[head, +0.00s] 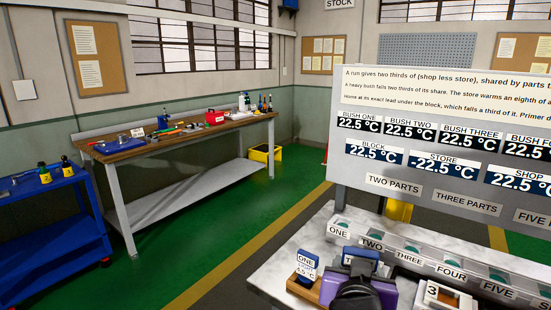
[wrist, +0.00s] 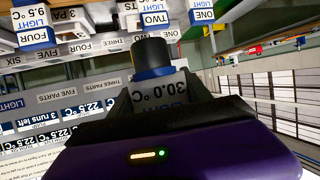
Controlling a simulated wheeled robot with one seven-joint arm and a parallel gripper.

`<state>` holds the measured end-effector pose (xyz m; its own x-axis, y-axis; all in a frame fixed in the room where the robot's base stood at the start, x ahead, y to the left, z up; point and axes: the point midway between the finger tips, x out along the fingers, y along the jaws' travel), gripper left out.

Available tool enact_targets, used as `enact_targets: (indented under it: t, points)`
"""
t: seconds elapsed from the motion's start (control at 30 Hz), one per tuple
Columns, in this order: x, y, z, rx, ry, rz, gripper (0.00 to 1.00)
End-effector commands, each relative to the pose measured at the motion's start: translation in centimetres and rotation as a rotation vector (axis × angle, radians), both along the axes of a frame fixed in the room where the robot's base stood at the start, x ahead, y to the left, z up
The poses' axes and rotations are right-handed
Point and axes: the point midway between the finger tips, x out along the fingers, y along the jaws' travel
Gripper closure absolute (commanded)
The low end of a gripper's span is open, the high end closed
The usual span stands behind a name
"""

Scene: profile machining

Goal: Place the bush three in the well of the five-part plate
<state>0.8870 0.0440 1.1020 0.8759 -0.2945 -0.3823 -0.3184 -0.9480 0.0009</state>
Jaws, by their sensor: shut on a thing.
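My gripper (wrist: 152,78) is shut on a dark bush (wrist: 149,57) with a black top and a blue band. A FIVE PARTS label (wrist: 118,68) is on the board in the wrist view, cut off at the right in the head view. I cannot make out the five-part plate or its well.
Bush one's tag (head: 307,262) stands left of my gripper. Tags TWO (wrist: 154,19) and FOUR (wrist: 34,38) show in the wrist view. A numbered rack (head: 408,258) runs behind, below the readout board (head: 440,115). A block marked 3 (head: 432,292) stands at right.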

Motion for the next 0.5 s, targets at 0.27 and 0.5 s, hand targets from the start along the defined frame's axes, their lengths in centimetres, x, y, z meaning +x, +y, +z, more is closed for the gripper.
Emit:
enact_targets:
  t: [0.27,0.5]
  points:
    - [-0.3,1.3,-6.6,-0.002,0.007,0.131,0.98]
    - [-3.1,1.7,-15.5,-0.002,0.011,0.259,0.98]
